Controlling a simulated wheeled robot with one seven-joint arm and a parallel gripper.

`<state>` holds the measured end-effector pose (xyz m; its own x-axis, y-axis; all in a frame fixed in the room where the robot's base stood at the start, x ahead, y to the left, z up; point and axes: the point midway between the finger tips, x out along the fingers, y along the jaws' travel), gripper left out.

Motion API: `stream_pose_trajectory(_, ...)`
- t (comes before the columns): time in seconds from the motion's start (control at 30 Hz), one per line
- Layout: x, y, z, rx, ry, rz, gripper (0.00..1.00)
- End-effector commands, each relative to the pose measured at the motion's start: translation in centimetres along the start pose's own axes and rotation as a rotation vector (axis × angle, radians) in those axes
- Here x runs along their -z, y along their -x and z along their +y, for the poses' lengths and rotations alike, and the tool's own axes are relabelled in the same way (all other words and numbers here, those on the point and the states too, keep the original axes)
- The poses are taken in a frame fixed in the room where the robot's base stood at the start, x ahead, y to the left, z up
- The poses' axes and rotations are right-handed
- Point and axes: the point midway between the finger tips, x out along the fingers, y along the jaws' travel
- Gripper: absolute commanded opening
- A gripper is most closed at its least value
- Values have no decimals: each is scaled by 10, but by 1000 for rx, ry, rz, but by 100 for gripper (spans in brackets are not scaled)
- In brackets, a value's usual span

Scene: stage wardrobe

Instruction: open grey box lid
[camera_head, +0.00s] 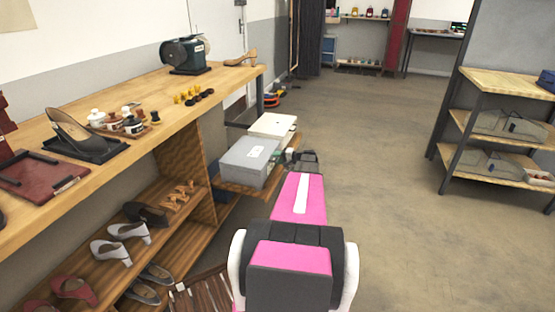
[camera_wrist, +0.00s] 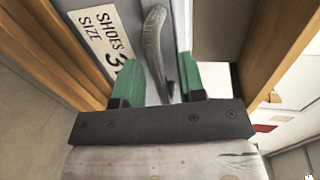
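The grey box (camera_head: 248,163) sits on a low wooden shelf left of the middle in the head view, and its lid looks shut. In the wrist view its grey face (camera_wrist: 72,14) carries a white label (camera_wrist: 103,38) reading "SHOES SIZE", with the number partly hidden. A curved grey handle (camera_wrist: 154,45) stands beside the label. My gripper (camera_wrist: 158,78) is open, with its green fingers apart and the handle's lower end between them in the picture. I cannot tell whether they touch it. In the head view my gripper (camera_head: 300,160) is small and dark at the box's right side.
A white box (camera_head: 272,126) stands just behind the grey box. A wooden workbench (camera_head: 105,95) with shoes and bottles runs along the left, with a shoe shelf (camera_head: 160,215) below. Wooden edges flank the wrist view. The floor (camera_head: 390,150) to the right is clear up to a shelf rack.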

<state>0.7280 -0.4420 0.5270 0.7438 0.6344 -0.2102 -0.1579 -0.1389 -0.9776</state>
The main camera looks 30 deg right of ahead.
Motion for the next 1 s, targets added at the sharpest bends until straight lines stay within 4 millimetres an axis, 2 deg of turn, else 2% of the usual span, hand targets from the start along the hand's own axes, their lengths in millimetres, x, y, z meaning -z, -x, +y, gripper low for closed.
stream_pose_trajectory(0.17,0,0,0,0,0,0,37)
stream_pose_trajectory(0.2,0,0,0,0,0,0,34)
stream_pose_trajectory(0.27,0,0,0,0,0,0,14)
stream_pose_trajectory(0.3,0,0,0,0,0,0,1)
stream_pose_trajectory(0.33,0,0,0,0,0,0,0)
stream_pose_trajectory(0.67,-1,2,-7,-21,2,-1,0)
stream_pose_trajectory(0.87,-1,6,-30,-97,3,0,0)
stream_pose_trajectory(1.0,-2,8,-56,-187,5,-1,0)
